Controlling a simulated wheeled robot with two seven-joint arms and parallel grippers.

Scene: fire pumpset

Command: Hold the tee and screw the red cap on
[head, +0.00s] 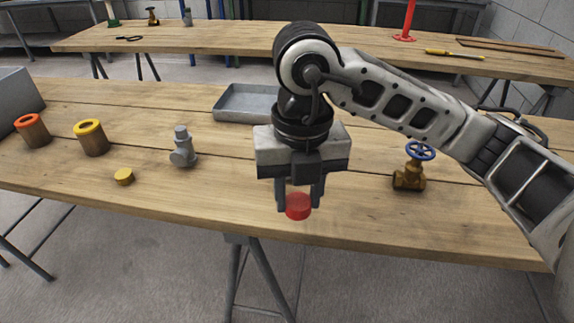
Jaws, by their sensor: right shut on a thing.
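The grey tee (182,148) stands upright on the wooden table, left of the middle, with its side branch facing the front. My right gripper (298,203) points down near the table's front edge, to the right of the tee. It is shut on the red cap (298,207), which shows between and below the fingertips. I cannot tell whether the cap touches the table. The tee is free of any gripper. My left gripper is not in view.
Orange-rimmed (33,130) and yellow-rimmed (91,138) cups stand at left. A grey metal tray (246,103) lies behind my right gripper. A brass valve with a blue wheel (410,176) stands at right. Bare table separates tee and gripper.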

